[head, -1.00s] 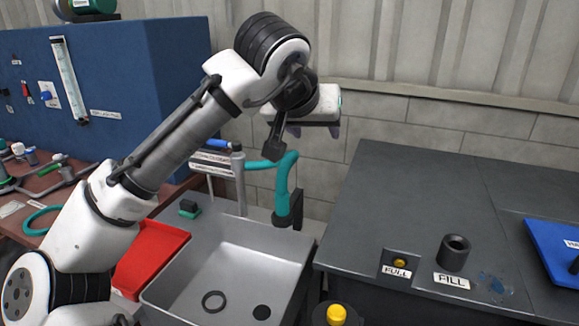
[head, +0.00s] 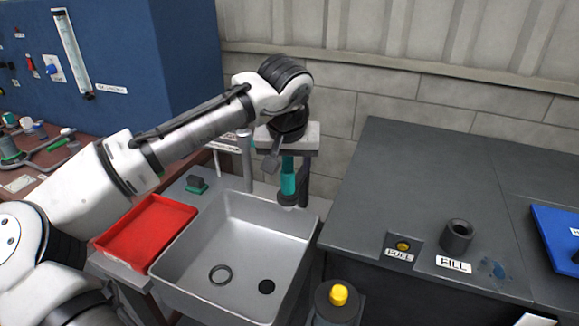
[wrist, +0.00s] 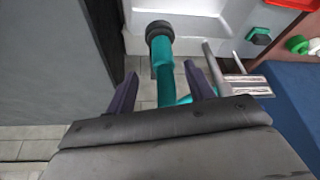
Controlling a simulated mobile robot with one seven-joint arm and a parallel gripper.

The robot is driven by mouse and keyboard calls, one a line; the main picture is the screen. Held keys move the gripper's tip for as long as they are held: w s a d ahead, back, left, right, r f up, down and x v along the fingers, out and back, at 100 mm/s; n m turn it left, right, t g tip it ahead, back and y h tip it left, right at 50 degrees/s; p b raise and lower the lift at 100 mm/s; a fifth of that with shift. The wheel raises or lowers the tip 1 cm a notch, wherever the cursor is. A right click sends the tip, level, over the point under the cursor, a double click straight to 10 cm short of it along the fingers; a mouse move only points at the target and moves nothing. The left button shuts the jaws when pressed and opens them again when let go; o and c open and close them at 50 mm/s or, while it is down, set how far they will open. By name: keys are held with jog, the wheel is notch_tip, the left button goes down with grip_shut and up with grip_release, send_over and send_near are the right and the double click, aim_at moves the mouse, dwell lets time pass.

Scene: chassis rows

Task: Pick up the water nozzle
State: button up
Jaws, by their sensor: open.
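The water nozzle (head: 288,180) is a teal tube with a black end, hanging near the back right corner of the sink. It also shows in the wrist view (wrist: 163,59), rising between and beyond the two purple fingers of my gripper (wrist: 157,88). My gripper is open, with a finger on either side of the nozzle in the picture. I cannot tell whether either finger touches it. In the head view my wrist and gripper body are above the nozzle and hide its upper part.
A dark worktop (head: 400,175) with a FILL cylinder (head: 457,236) stands on the right. A metal post (head: 246,160) rises close to the nozzle's left.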

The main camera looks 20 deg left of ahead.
aim_at(287, 166)
jog(key=x, duration=0.4)
jog(key=shift+w+a+p, duration=0.2)
jog(key=shift+a+p, duration=0.1)
jog(key=shift+p, duration=0.1)
jog(key=c, duration=1.1)
jog(key=shift+c, duration=0.2)
notch_tip(287, 166, up, 20)
jog(key=b, duration=0.1)
